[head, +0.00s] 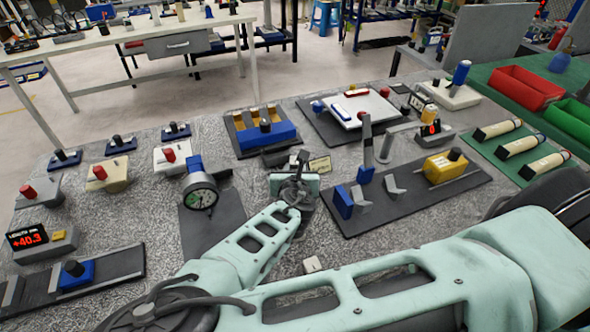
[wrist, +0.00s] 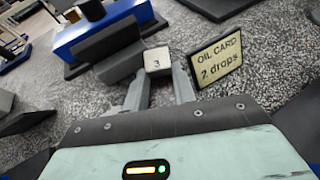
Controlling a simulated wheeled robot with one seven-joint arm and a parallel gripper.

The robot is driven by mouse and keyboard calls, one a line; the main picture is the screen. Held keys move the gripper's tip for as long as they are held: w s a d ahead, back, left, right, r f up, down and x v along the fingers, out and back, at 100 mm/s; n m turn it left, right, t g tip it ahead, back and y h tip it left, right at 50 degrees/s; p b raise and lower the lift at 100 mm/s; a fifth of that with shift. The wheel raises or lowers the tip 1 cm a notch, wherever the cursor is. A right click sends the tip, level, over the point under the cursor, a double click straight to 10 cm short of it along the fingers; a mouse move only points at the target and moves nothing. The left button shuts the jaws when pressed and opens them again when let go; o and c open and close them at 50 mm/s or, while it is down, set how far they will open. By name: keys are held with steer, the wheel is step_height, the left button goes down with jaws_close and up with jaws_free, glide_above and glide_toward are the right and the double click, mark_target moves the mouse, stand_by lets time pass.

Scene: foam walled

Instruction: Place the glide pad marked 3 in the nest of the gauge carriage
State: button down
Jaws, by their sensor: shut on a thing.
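The glide pad marked 3 (wrist: 157,60) is a small pale block with its numbered face toward the wrist camera. My gripper (wrist: 158,80) is shut on it, with one grey finger on each side. The pad is hidden in the head view, where my gripper (head: 299,160) is over the middle of the bench. A blue block with a black knob (head: 268,134), possibly the gauge carriage, is just beyond and left of my gripper. It also shows in the wrist view (wrist: 100,32). A dark grey angled piece (wrist: 108,55) is in front of it, close left of the pad. I cannot tell whether they touch.
An oil card (wrist: 217,60) stands close right of the pad. A dial gauge (head: 201,197) is left of my gripper. A fixture with blue and yellow blocks (head: 405,190) is to the right. A small pale block (head: 312,264) lies on the bench near my arm.

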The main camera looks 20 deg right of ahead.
steer(key=shift+f, duration=0.35)
